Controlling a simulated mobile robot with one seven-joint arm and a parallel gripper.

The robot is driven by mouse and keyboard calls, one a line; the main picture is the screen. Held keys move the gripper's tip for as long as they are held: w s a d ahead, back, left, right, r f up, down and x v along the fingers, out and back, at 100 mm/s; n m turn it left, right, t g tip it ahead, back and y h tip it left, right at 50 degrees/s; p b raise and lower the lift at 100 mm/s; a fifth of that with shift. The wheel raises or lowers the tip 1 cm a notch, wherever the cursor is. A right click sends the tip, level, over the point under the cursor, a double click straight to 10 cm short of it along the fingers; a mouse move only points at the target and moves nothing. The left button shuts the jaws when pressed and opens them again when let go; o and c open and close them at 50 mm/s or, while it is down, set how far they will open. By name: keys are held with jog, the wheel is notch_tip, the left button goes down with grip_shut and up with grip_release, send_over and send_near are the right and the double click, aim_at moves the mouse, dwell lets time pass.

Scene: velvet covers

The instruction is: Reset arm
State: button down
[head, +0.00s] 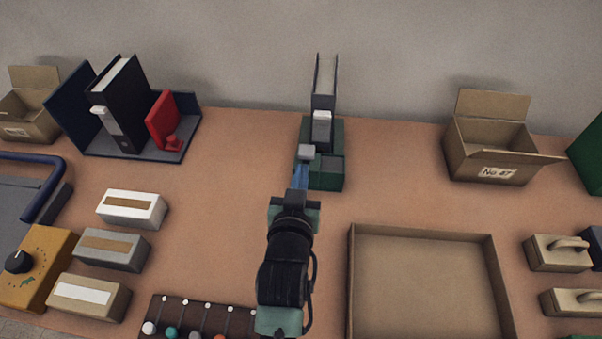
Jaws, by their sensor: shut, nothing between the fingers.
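My arm reaches up from the bottom middle of the head view. My gripper (300,174) has blue fingers, shut with nothing held. The fingertips are just in front of a small grey block (307,152) at the front left of a green stand (331,180). I cannot tell whether they touch it. A dark, thin upright item with a pale top (324,80) stands at the back of the green stand. My fingers and wrist hide part of the stand's left side.
An empty shallow tray (367,235) lies right of my arm. An open cardboard box (468,160) stands behind it. Several labelled blocks (132,208) lie left. A dark peg panel (215,309) is near the front edge.

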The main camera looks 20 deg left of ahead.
dwell(0.4)
jog(key=w+d+r+t+p, duration=0.1)
jog(key=w+d+r+t, duration=0.1)
jog(key=r, duration=0.7)
jog(key=w+d+r+t, duration=0.2)
jog(key=r, duration=0.7)
jog(key=s+d+r+m+t+h+p, duration=0.1)
jog(key=s+d+r+t, duration=0.1)
jog(key=r, duration=0.6)
jog(key=s+d+r+t, duration=0.1)
jog(key=d+r, duration=0.2)
jog(key=r, duration=0.5)
jog(key=s+d+r+m+t+h+p, duration=0.1)
jog(key=s+d+r+t, duration=0.1)
jog(key=r, duration=0.5)
jog(key=s+d+r+t+h, duration=0.1)
jog(key=s+d+r+t, duration=0.1)
jog(key=s+r, duration=0.3)
jog(key=s+d+r+m+t+h, duration=0.1)
jog(key=s+d+r, duration=0.1)
jog(key=s+r, duration=0.3)
notch_tip(320, 180, up, 4)
jog(key=shift+d+r+t, duration=0.1)
jog(key=shift+d+t, duration=0.2)
jog(key=shift+t, duration=0.1)
